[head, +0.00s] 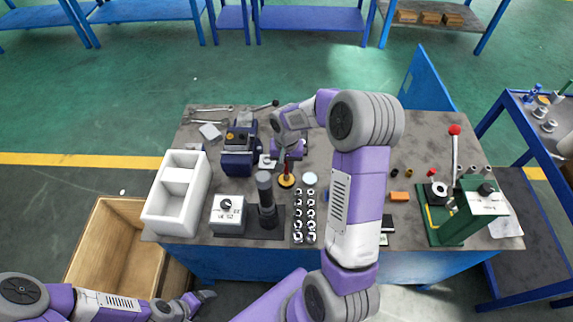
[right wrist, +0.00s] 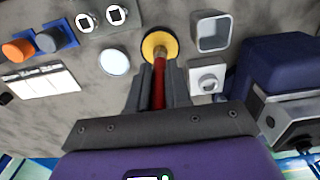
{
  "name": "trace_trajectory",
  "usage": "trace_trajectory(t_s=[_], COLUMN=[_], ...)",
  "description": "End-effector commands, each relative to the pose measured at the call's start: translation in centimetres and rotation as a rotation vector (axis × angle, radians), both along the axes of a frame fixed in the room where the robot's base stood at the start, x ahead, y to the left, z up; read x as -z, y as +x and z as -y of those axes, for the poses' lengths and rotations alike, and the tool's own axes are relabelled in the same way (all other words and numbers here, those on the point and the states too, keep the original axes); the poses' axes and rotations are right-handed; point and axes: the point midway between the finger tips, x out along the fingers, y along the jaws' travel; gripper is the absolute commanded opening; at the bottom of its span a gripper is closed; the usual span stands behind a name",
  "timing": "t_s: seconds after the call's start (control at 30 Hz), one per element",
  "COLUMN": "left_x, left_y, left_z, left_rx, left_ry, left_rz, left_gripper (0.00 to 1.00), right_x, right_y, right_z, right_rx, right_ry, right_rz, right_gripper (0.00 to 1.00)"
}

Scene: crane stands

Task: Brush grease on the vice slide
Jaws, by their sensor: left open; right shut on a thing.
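The dark blue vice (head: 238,155) stands at the back left of the bench; its body and metal slide also show at the right of the right wrist view (right wrist: 285,70). My right gripper (head: 287,165) is shut on the red handle of the brush (right wrist: 158,85). The brush points down into a round, yellow-filled pot (head: 287,182), also seen in the right wrist view (right wrist: 152,40); its bristles are hidden. The pot stands to the right of the vice. My left gripper (head: 205,297) is open and empty, low at the left, in front of the bench.
A white divided tray (head: 155,210), a grey control box (head: 229,217) and a dark upright cylinder (head: 265,190) stand along the front left. Several metal sockets (head: 304,222) lie right of them. A green press (head: 460,210) stands at the right. A wooden crate (head: 100,245) is on the floor.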

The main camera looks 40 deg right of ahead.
Motion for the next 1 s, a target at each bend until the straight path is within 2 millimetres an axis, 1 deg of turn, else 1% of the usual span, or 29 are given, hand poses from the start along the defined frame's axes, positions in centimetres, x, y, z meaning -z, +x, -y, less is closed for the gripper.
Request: trace_trajectory(t_s=[0.4,0.53,1.0], left_x=[0.0,-0.2,-3.1], left_y=[0.0,0.0,0.0], left_z=[0.0,0.0,0.0], left_rx=[0.0,0.0,0.0], left_ry=[0.0,0.0,0.0], left_rz=[0.0,0.0,0.0], left_gripper=[0.83,0.83,0.83], right_x=[0.2,-0.1,-3.9], right_y=[-0.1,-0.1,0.0], right_z=[0.0,0.0,0.0], right_rx=[0.0,0.0,-0.001], right_ry=[0.0,0.0,0.001], right_rz=[-0.004,-0.004,-0.001], right_gripper=[0.0,0.0,0.0])
